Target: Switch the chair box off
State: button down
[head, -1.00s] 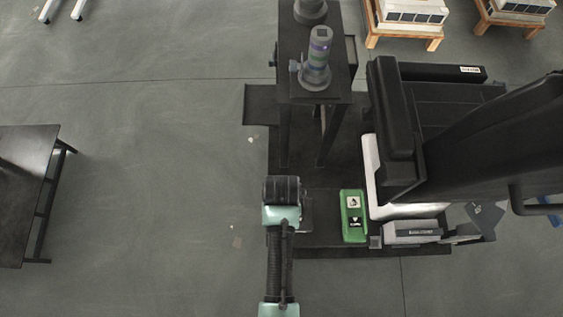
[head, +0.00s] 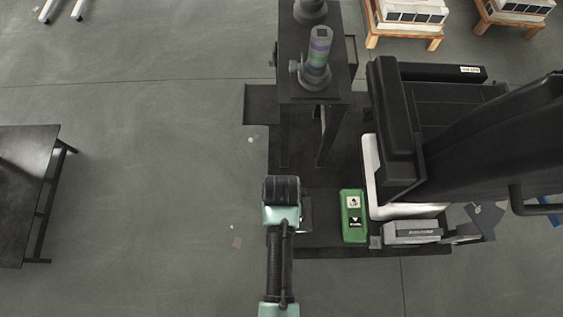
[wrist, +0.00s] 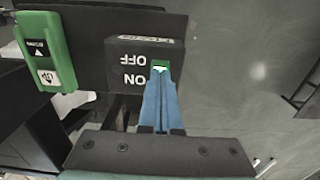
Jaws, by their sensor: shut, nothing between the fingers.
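The chair box is a dark box (wrist: 118,62) with white OFF and ON lettering, upside down in the wrist view. A small green lit switch (wrist: 160,66) sits beside the lettering. My gripper (wrist: 160,80) has its blue fingers shut together with nothing between them. The fingertips are at the switch, overlapping its lower part in the wrist view; I cannot tell whether they touch it or which way it is set. In the head view, my arm hides the fingers and most of the box.
A green box (head: 354,216) with white and black labels stands right of my arm; it also shows in the wrist view (wrist: 46,50). A large black chair (head: 450,130) is at the right. A black stand (head: 310,90) is behind. Open floor lies left, up to a dark table (head: 25,190).

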jog(key=shift+f+b, duration=0.6)
jog(key=shift+f, duration=0.3)
dwell(0.6)
notch_tip(320, 180, up, 7)
jog(key=p, duration=0.7)
jog(key=shift+p, duration=0.35)
